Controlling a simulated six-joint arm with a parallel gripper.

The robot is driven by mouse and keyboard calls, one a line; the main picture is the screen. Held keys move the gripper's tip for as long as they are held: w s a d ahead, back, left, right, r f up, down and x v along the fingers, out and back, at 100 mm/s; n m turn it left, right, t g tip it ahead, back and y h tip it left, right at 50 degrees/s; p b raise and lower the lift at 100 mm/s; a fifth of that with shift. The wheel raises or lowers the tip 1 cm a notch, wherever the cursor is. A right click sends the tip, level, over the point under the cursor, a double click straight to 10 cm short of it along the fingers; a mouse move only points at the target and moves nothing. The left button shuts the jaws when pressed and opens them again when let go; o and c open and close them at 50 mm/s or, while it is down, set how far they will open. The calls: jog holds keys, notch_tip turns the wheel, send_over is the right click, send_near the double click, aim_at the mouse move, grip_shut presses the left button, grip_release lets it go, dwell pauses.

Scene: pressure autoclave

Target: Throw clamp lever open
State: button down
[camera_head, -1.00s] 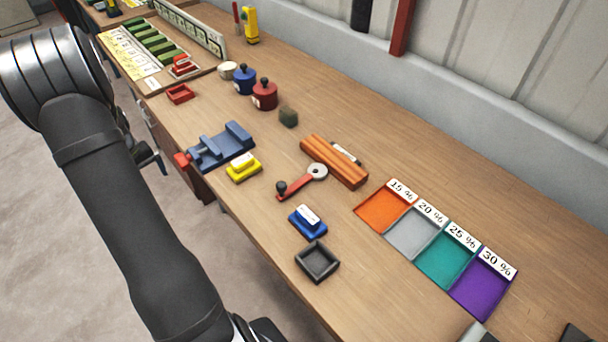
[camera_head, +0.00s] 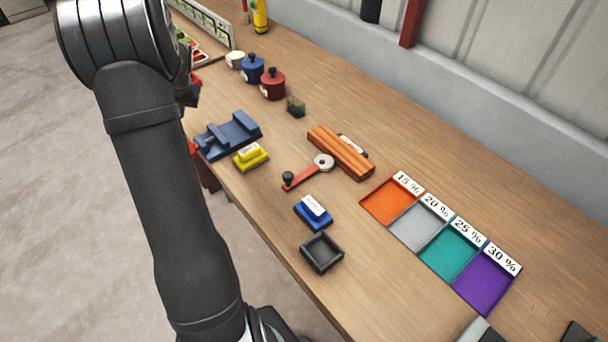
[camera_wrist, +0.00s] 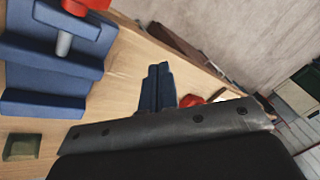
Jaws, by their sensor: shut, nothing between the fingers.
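A red lever (camera_head: 302,178) with a black knob and a round grey hub lies on the bench, its hub close to an orange-brown ribbed block. A blue clamp-like fixture (camera_head: 228,137) stands to its upper left. In the wrist view the blue fixture (camera_wrist: 50,65) is at the left, with a grey rod and a red handle (camera_wrist: 88,4) at the top. My gripper (camera_wrist: 157,72) is shut and empty, apart from the fixture. In the head view my arm hides most of the gripper and the fixture's left end.
A yellow block (camera_head: 250,157) stands just in front of the fixture. A blue block (camera_head: 313,212), a black tray (camera_head: 321,253) and the ribbed block (camera_head: 341,153) are nearby. Red (camera_head: 272,84) and blue (camera_head: 252,69) pots stand behind. Bare bench lies beyond the ribbed block.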

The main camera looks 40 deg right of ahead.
jog(key=s+d+r+m+t, duration=0.1)
jog(key=s+d+r+m, duration=0.15)
jog(key=d, duration=0.35)
jog(key=s+d+r+m, duration=0.1)
jog(key=s+d+m, duration=0.2)
jog(key=d, duration=0.2)
jog(key=s+d+m, duration=0.5)
jog(key=s+d, duration=0.3)
jog(key=s, duration=0.4)
jog(key=s+m+t+y, duration=0.2)
jog(key=s+m, duration=1)
jog(key=s, duration=1.8)
jog(key=shift+s+d+y, duration=0.25)
jog(key=shift+d+y, duration=0.1)
jog(key=shift+y, duration=0.25)
jog(key=shift+w+f, duration=0.1)
jog(key=x, duration=1)
jog(key=shift+w+a, duration=0.15)
jog(key=shift+w, duration=0.05)
jog(key=shift+w+a, duration=0.25)
jog(key=shift+w, duration=0.25)
jog(key=shift+w+a, duration=0.3)
jog(key=shift+w, duration=0.2)
jog(key=shift+w+a, duration=0.3)
jog(key=shift+w, duration=0.25)
